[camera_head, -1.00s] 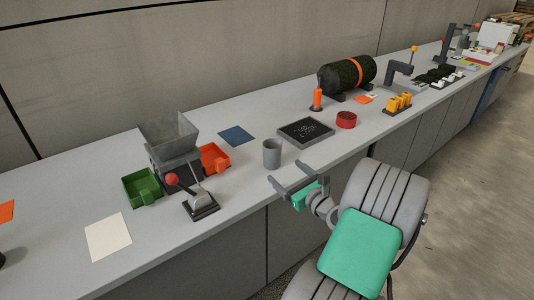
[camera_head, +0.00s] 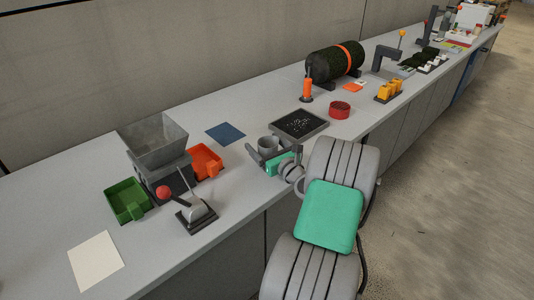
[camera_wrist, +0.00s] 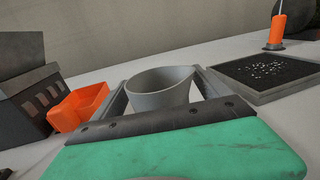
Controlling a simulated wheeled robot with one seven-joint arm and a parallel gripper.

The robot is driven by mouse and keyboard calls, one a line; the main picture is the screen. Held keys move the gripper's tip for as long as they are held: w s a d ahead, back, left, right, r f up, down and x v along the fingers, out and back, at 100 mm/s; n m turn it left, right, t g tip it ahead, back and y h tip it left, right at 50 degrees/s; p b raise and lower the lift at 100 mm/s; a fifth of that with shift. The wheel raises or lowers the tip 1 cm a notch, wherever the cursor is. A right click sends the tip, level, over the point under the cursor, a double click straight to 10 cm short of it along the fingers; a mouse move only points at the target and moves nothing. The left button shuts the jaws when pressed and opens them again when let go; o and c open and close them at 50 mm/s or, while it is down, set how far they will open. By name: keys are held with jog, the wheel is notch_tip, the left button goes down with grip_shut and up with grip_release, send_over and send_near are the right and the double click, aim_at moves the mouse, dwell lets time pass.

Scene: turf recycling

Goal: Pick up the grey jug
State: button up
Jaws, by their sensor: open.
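The grey jug (camera_head: 268,145) is a plain grey cup-like vessel standing upright on the counter. In the wrist view the jug (camera_wrist: 160,92) shows its open rim, and its lower part is hidden behind the gripper's dark front bar. My gripper (camera_head: 266,153) is at the jug, with one finger on each side of it. In the wrist view the gripper (camera_wrist: 160,85) is open and its fingers flank the jug. A gap shows on the left; contact on the right cannot be told.
An orange tray (camera_head: 206,163) and a grey hopper (camera_head: 155,145) stand left of the jug. A dark framed tray (camera_head: 299,124) lies just behind to the right. A lever device (camera_head: 196,212) stands nearer the front edge. A blue sheet (camera_head: 226,133) lies flat behind.

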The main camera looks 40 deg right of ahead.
aim_at(264, 139)
jog(key=shift+w, duration=0.1)
jog(key=shift+c, duration=0.3)
jog(key=c, duration=1.7)
jog(key=shift+r+p, duration=0.55)
jog(key=shift+r, duration=1.45)
jog(key=s+r, duration=0.1)
jog(key=s+a+r, duration=0.1)
jog(key=r, duration=0.1)
jog(key=s+a+r+p, duration=0.1)
jog(key=r, duration=0.1)
jog(key=shift+s+a, duration=0.15)
jog(key=shift+s, duration=0.1)
jog(key=s+a+r+p, duration=0.1)
jog(key=s+a+r, duration=0.3)
jog(key=s, duration=0.4)
jog(key=shift+a, duration=0.9)
